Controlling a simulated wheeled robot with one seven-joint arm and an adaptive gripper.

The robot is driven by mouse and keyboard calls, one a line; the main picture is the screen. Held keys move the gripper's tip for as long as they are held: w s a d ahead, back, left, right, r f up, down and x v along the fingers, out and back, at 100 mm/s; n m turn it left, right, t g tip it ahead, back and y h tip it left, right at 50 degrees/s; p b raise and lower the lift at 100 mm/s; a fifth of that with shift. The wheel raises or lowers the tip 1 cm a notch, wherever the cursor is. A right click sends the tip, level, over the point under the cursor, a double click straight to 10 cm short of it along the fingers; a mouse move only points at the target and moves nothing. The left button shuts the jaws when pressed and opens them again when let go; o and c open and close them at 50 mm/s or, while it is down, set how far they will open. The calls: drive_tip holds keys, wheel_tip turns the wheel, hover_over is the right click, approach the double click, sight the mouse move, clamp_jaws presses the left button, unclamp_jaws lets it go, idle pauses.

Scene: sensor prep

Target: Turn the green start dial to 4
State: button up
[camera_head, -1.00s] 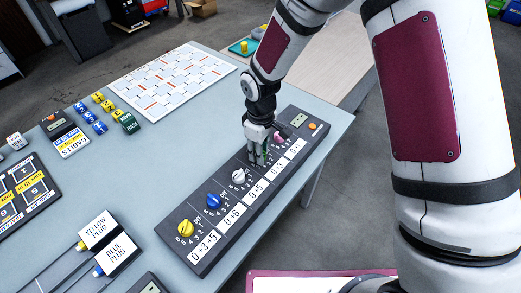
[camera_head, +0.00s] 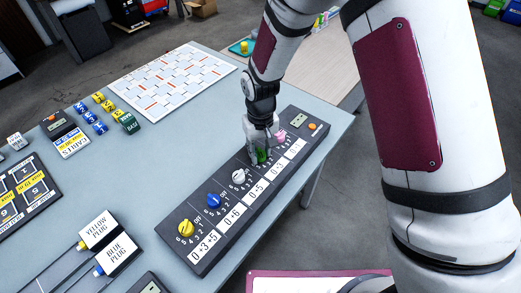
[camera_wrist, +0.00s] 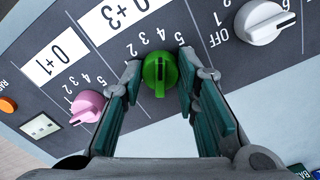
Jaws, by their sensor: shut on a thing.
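The green start dial (camera_wrist: 160,72) sits between my two fingers in the wrist view, on the dark dial panel (camera_wrist: 180,28). My gripper (camera_wrist: 160,82) is shut on it, one finger at each side. The dial's dark pointer line runs up and down in that view, with printed numbers 5, 4, 3, 2 arced above it. The exact number it points at is hard to tell. In the head view the green dial (camera_head: 261,156) shows just below my gripper (camera_head: 259,154), partly hidden by the fingers.
The pink dial (camera_wrist: 87,107) and white dial (camera_wrist: 263,22) flank the green one closely. Blue (camera_head: 214,201) and yellow (camera_head: 186,228) dials stand farther along the panel. An orange button (camera_wrist: 8,105) and small display (camera_wrist: 40,127) are at its end.

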sight(261, 151)
idle(0.4)
drive_tip(key=o, duration=1.2)
drive_tip(key=shift+c, duration=0.2)
wheel_tip(261, 151, up, 12)
drive_tip(key=s+d+r+m+t, duration=0.2)
drive_tip(key=s+d+r, duration=0.5)
drive_tip(key=d+r, duration=0.15)
drive_tip(key=s+d+r+m+t, duration=0.1)
drive_tip(key=s+d+r, duration=0.65)
drive_tip(key=r, duration=0.25)
drive_tip(key=s+d+r+m+t, duration=0.1)
drive_tip(key=s+d, duration=0.3)
drive_tip(key=s, duration=0.4)
drive_tip(key=shift+d+r+m+t, duration=0.2)
drive_tip(key=shift+m+t, duration=0.1)
drive_tip(key=shift+t, duration=0.1)
